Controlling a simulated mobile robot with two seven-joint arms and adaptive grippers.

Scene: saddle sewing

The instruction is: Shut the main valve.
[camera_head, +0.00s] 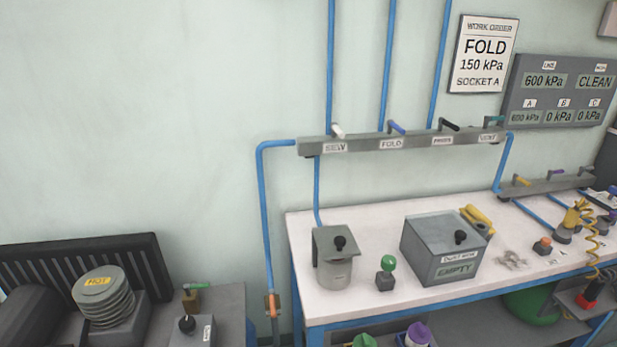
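No part in view is labelled as the main valve. A small valve with orange parts (272,304) sits low on the blue pipe at the bench's left edge; whether it is open is too small to tell. A wall manifold (362,143) carries several levers: white (338,131), blue (397,128), black (449,125) and green (493,121). The blue lever is above a FOLD label. A brass fitting with a green top (191,297) stands on the lower left table. The gauge panel (558,98) reads 600 kPa and CLEAN. Neither gripper is in view.
The white bench (300,232) holds a grey pot (335,262), a green-knobbed block (386,275) and a grey box marked EMPTY (428,248). A disc stack marked HOT (105,296) stands at lower left. A second manifold (550,183) is at right. A work order (484,54) says FOLD, 150 kPa, SOCKET A.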

